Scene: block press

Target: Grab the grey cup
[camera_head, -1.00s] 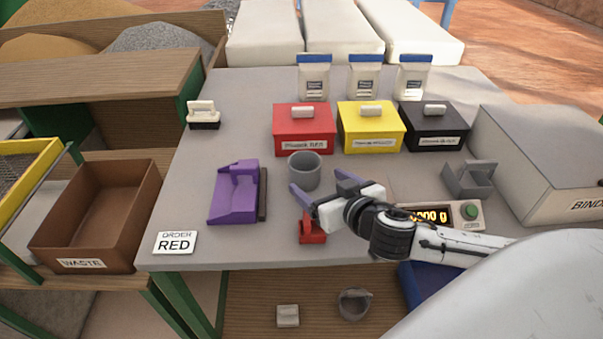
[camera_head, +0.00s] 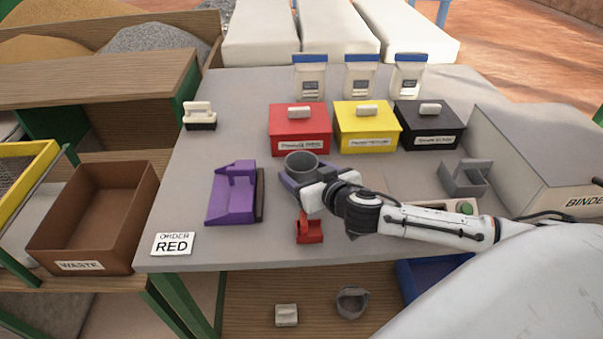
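The grey cup (camera_head: 301,164) stands on the table in front of the red box, its open top showing. My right gripper (camera_head: 303,178) has come in from the right, low at the cup, with a purple finger at its front left and the other at its right. The fingers look spread around the cup; whether they touch it is hard to tell. The gripper hides the cup's lower part. My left gripper is not in view.
Red (camera_head: 300,138), yellow (camera_head: 366,135) and black (camera_head: 429,133) lidded boxes stand behind. A grey holder (camera_head: 465,180) is at right.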

